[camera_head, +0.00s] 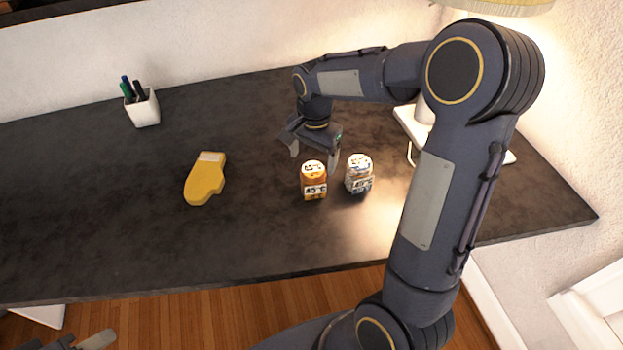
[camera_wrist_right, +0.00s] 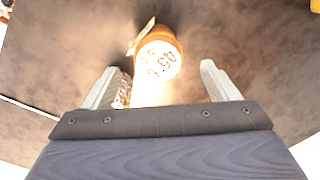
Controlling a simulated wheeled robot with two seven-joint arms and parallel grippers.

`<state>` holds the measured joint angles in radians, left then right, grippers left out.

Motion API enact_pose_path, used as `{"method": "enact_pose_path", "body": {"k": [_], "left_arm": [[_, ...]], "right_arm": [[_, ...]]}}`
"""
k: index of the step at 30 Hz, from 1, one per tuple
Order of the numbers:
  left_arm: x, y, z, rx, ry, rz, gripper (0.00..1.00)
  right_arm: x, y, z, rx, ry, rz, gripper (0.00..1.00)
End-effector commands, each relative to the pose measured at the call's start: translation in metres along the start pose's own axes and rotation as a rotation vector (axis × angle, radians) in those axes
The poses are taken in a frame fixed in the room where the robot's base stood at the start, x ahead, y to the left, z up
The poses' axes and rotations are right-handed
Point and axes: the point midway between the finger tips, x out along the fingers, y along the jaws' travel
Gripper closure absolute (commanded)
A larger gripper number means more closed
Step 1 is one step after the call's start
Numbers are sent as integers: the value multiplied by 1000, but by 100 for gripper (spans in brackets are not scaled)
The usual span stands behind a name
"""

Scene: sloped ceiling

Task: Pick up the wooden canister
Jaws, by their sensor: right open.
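A small orange canister (camera_head: 314,182) with a white printed top and a "45°C" label stands on the dark desk. A similar white and blue canister (camera_head: 359,174) stands just right of it. Neither looks clearly wooden. My right gripper (camera_head: 314,153) is open and empty, above the desk just behind the orange canister in the head view. In the right wrist view the orange canister (camera_wrist_right: 160,55) shows ahead, between the lines of the two spread fingers; part of the other canister (camera_wrist_right: 122,92) shows by the left finger. Part of my left gripper (camera_head: 82,342) shows at the bottom left corner.
The dark desk (camera_head: 100,230) is mostly clear. A yellow mitten-shaped object (camera_head: 205,180) lies left of the canisters. A white pen cup (camera_head: 142,108) stands at the back left. A lamp (camera_head: 425,108) stands at the right, partly hidden by my right arm, near the wall.

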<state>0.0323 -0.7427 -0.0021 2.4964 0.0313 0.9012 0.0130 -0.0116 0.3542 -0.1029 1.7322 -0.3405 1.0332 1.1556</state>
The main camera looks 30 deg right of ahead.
Motion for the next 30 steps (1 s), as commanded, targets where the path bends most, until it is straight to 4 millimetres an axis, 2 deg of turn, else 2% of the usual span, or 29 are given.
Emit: {"method": "enact_pose_path", "body": {"k": [5,21,29,30], "left_arm": [[0,0,0,0,0,0,64],[-5,2,-2,0,0,0,64],[-5,2,-2,0,0,0,64],[-5,2,-2,0,0,0,64]], "right_arm": [[19,-7,-6,44,9,31,19],[86,0,-2,44,7,30,19],[89,0,-2,43,9,28,19],[89,0,-2,43,9,28,22]]}}
